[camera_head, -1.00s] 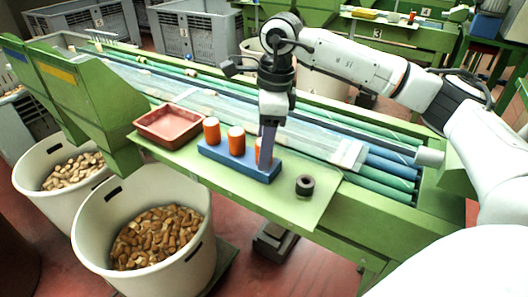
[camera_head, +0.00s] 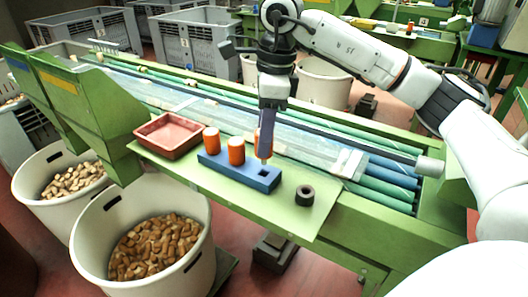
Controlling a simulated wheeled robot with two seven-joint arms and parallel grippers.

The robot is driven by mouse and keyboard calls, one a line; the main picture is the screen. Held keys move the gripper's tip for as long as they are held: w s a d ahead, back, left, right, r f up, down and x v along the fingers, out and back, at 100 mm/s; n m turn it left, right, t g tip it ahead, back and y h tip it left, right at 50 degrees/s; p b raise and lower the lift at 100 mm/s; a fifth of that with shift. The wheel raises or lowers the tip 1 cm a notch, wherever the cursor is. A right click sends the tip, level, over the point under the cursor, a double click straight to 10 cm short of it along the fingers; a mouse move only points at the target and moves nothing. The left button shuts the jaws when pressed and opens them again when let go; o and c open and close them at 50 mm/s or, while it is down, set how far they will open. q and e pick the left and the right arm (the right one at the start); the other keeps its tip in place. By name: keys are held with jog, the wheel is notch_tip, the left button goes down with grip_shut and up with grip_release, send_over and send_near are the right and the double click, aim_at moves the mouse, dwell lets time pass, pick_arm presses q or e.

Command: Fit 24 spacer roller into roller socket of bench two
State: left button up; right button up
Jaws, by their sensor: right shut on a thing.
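My right gripper (camera_head: 266,132) is shut on an orange spacer roller (camera_head: 264,150) and holds it upright, just above the right end of the blue block (camera_head: 232,170). The roller's thin lower pin points down, and a dark square hole shows in the block's top there. I cannot tell which opening is the roller socket of bench two. My left gripper is not in view.
Behind run the bench's green and blue rollers (camera_head: 385,185). White bins of corks (camera_head: 150,250) stand below.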

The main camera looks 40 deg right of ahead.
notch_tip(320, 180, up, 3)
jog(key=shift+r, duration=0.2)
jog(key=shift+s+d+r, duration=0.3)
jog(key=shift+s+r, duration=0.05)
jog(key=shift+r, duration=0.15)
jog(key=shift+s+d+r, duration=0.3)
jog(key=shift+r, duration=0.15)
jog(key=s+d, duration=0.3)
jog(key=s, duration=0.5)
pick_arm(q)
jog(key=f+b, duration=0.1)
jog(key=b, duration=0.1)
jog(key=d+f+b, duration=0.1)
jog(key=b, duration=0.1)
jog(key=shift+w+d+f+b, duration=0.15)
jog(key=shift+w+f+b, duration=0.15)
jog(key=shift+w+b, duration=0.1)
pick_arm(e)
notch_tip(320, 180, down, 7)
jog(key=shift+s, duration=0.2)
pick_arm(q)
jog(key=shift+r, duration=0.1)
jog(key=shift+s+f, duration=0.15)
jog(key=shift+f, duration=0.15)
pick_arm(e)
jog(key=shift+a, duration=0.1)
